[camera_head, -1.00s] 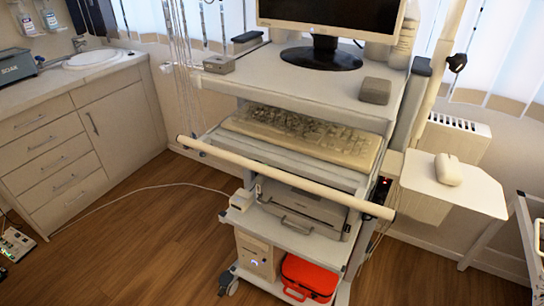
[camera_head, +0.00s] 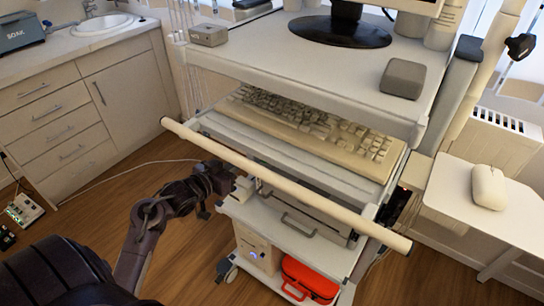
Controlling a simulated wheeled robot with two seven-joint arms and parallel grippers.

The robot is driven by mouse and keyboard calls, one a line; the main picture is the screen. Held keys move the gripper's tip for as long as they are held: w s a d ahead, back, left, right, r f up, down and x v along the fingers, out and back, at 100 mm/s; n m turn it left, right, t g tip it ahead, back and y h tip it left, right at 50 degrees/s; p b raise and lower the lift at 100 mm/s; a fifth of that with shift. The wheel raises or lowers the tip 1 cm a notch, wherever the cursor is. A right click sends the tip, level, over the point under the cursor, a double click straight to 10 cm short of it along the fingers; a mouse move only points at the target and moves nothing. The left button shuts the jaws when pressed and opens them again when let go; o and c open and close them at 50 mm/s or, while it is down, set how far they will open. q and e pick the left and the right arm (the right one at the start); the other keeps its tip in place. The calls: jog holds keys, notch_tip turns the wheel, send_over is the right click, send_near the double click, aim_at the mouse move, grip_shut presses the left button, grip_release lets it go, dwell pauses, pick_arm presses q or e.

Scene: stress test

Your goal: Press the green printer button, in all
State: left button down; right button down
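The grey printer (camera_head: 312,222) sits on the cart's middle shelf, below the keyboard tray. The white push bar crosses in front of it and hides part of it. I cannot make out a green button on it. My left gripper (camera_head: 222,190) is at the left end of that shelf, just under the push bar and beside a small white box (camera_head: 243,188). It looks dark, and I cannot tell whether its fingers are open or shut. My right gripper is not in view.
The white push bar (camera_head: 290,187) runs across the cart front, close to my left gripper. A keyboard (camera_head: 310,128) lies on the tray above. A red case (camera_head: 310,281) and a beige computer (camera_head: 255,250) stand on the bottom shelf. A mouse (camera_head: 488,187) lies on the right side table.

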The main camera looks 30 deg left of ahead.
pick_arm(q)
jog(key=shift+r, duration=0.5)
jog(key=x, duration=1)
jog(key=shift+w, duration=0.2)
notch_tip(320, 180, down, 3)
jog(key=shift+s+d+r, duration=0.1)
jog(key=shift+s+r, duration=0.05)
jog(key=shift+f, duration=0.7)
